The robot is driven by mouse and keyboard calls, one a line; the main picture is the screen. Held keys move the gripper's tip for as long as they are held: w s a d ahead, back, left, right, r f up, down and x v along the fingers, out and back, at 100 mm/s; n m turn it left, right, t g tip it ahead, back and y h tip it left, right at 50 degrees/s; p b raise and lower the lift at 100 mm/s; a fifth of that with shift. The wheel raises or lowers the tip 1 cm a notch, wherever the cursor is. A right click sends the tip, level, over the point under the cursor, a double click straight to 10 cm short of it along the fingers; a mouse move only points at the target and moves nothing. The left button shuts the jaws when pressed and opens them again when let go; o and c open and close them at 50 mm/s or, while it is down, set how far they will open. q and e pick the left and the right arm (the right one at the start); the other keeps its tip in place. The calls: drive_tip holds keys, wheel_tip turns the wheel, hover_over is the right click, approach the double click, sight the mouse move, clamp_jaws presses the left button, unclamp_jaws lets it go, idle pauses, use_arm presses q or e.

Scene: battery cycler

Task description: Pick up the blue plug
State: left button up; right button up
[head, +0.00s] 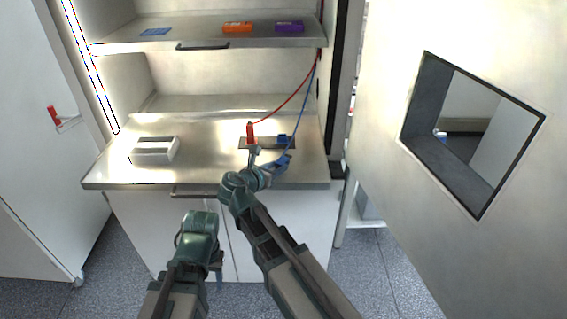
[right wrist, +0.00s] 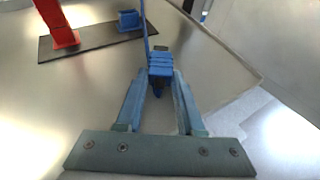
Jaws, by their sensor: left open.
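The blue plug (right wrist: 160,66) sits between the fingertips of my right gripper (right wrist: 161,78) in the right wrist view, with its blue cable rising from it. The fingers meet its sides, and it appears held over the steel counter. In the head view my right gripper (head: 281,163) is near the counter's front right, in front of the dark plate; plug and fingers are hard to tell apart there. My left gripper (head: 219,262) is low in front of the cabinet, below the counter edge, open; its fingers are small and partly hidden.
A dark plate (head: 262,144) on the counter (head: 215,128) carries a red plug (head: 250,133) and a blue socket (head: 283,138). A grey-white device (head: 155,150) stands at left. The shelf above holds blue, orange and purple items. A door with a window (head: 472,135) is at right.

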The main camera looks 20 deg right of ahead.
clamp_jaws()
use_arm(q)
drive_tip(key=shift+r, duration=0.15)
use_arm(e)
drive_tip(key=shift+r, duration=0.2)
